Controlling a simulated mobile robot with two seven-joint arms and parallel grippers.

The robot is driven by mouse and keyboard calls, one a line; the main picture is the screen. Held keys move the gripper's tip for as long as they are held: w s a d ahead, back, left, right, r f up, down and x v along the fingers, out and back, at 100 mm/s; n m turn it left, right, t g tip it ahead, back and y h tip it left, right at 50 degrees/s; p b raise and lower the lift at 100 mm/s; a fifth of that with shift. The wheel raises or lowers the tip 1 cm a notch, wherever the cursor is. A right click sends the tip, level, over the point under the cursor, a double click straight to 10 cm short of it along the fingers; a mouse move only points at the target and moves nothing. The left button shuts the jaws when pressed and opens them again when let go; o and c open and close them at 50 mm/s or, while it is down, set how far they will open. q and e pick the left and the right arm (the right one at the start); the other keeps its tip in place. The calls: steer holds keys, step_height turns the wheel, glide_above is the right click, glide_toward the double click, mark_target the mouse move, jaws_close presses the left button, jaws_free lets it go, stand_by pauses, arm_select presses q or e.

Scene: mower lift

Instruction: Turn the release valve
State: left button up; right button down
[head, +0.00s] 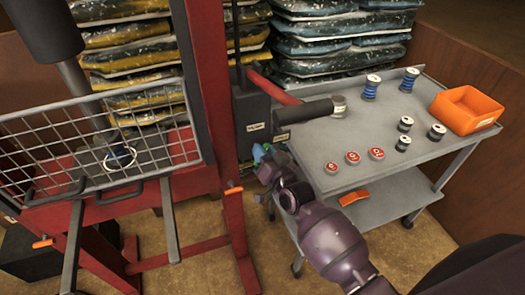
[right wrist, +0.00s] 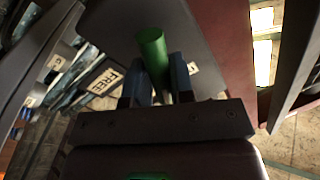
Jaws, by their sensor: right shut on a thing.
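The release valve shows in the right wrist view as a green knob (right wrist: 151,47) standing out from the dark pump body (right wrist: 195,30). The two blue-grey fingers of my right gripper (right wrist: 158,80) are on either side of the knob, shut on it. In the head view my right gripper (head: 262,155) reaches the lower end of the dark pump block (head: 252,120) on the red press frame. The fingers cover most of the valve there. My left gripper is not in view.
A grey cart (head: 330,140) stands close right of the pump, carrying spools, red-topped tins and an orange bin (head: 466,109). A wire guard (head: 100,150) and red press frame (head: 205,90) stand left. Stacked bags (head: 340,40) fill the back. Some floor shows in front.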

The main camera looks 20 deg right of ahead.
steer(key=m, duration=0.3)
steer(key=m+t+h, duration=0.1)
steer(key=m, duration=0.2)
steer(key=shift+f, duration=0.1)
steer(key=m, duration=0.3)
steer(key=m+h+b, duration=0.1)
steer(key=m, duration=0.2)
steer(key=shift+d+f+t+h, duration=0.1)
steer(key=shift+d+t+h, duration=0.05)
steer(key=shift+t+h, duration=0.15)
steer(key=shift+m, duration=1.2)
steer(key=shift+h+b, duration=0.3)
steer(key=shift+d+m, duration=0.1)
steer(key=shift+m, duration=0.2)
steer(key=c, duration=1.1)
jaws_free()
steer(key=shift+o, duration=0.2)
steer(key=shift+f, duration=0.1)
